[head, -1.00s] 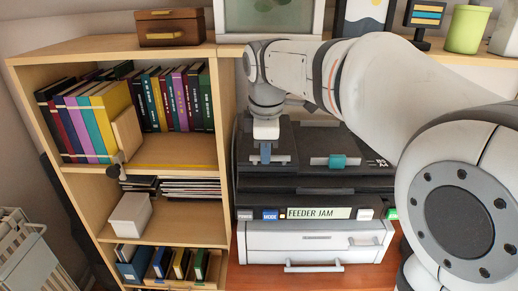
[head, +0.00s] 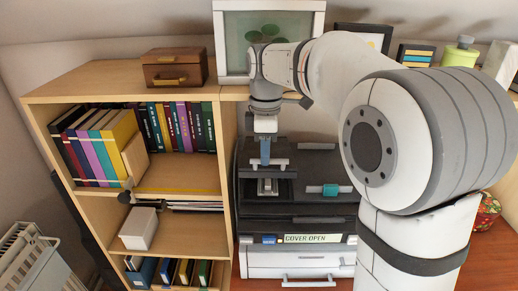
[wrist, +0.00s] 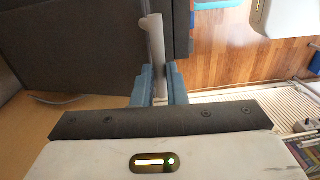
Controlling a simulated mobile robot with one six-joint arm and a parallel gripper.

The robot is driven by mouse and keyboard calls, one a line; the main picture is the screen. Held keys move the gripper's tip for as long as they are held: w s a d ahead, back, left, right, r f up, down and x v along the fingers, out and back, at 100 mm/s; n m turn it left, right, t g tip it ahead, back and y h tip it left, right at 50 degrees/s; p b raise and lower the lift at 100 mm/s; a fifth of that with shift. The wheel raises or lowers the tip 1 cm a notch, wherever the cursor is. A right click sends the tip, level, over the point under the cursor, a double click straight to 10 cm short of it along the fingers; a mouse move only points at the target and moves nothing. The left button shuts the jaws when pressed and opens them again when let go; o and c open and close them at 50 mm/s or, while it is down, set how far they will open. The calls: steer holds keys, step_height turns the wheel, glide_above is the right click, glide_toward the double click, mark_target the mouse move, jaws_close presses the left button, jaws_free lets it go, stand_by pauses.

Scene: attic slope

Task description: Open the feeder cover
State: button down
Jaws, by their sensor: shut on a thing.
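The feeder cover (head: 281,174) is a dark flap on the left top of the black and grey machine (head: 300,222). It is lifted, and a small opening with pale metal parts (head: 267,187) shows below it. My gripper (head: 265,155), with blue fingers, is upright above the cover and shut on its light grey handle. In the wrist view the fingers (wrist: 158,88) close on both sides of the grey handle (wrist: 156,45), beside a dark panel (wrist: 70,50). The machine's display (head: 312,239) reads "COVER OPEN".
A teal tab (head: 330,190) sits on the machine's top, right of my gripper. A wooden bookshelf (head: 228,150) with books stands close on the left. A framed plant picture (head: 268,38) is behind my wrist. A patterned pot (head: 487,210) stands at the right.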

steer(key=c, duration=1.9)
jaws_free()
steer(key=o, duration=0.4)
steer(key=shift+o, duration=0.2)
